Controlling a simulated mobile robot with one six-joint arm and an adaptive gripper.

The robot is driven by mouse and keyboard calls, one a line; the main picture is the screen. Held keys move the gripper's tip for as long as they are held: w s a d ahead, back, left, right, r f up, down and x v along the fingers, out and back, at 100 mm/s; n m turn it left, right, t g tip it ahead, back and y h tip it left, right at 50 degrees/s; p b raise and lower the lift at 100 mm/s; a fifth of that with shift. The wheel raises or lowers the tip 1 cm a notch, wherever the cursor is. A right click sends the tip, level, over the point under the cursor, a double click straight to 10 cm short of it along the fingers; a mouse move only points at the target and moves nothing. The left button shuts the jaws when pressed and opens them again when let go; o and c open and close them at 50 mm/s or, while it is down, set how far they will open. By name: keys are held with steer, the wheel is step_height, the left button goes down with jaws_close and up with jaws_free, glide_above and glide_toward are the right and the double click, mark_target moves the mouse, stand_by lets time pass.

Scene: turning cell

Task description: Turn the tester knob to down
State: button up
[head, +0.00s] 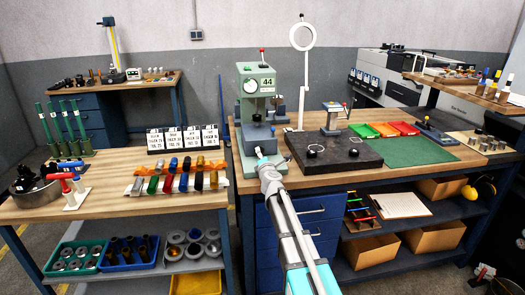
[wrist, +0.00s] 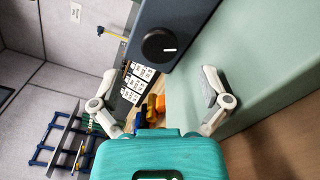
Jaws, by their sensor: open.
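The tester (head: 246,85) is a pale green machine marked 44 on the wooden bench in the head view. Its round black knob (wrist: 158,47) shows in the wrist view on a dark block (wrist: 185,20), with a white mark pointing right in that tilted picture. My gripper (wrist: 160,80) is open and empty, its two fingers spread wide. The knob is beyond the fingertips and between their lines, not touched by either. In the head view my gripper (head: 262,157) is low in front of the tester's dark lower block (head: 258,138); the knob cannot be made out there.
A dark plate (head: 335,155) with instruments lies right of the tester. A rack of coloured pieces (head: 178,178) and number cards (head: 183,139) stand on the left bench. In the wrist view, the tester's green side (wrist: 235,60) runs close by the right finger.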

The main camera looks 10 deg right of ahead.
mark_target(262, 150)
steer(key=shift+w, duration=3.05)
steer(key=shift+c, duration=0.3)
steer(key=c, duration=1.1)
steer(key=shift+d, duration=0.3)
steer(key=shift+a, duration=0.2)
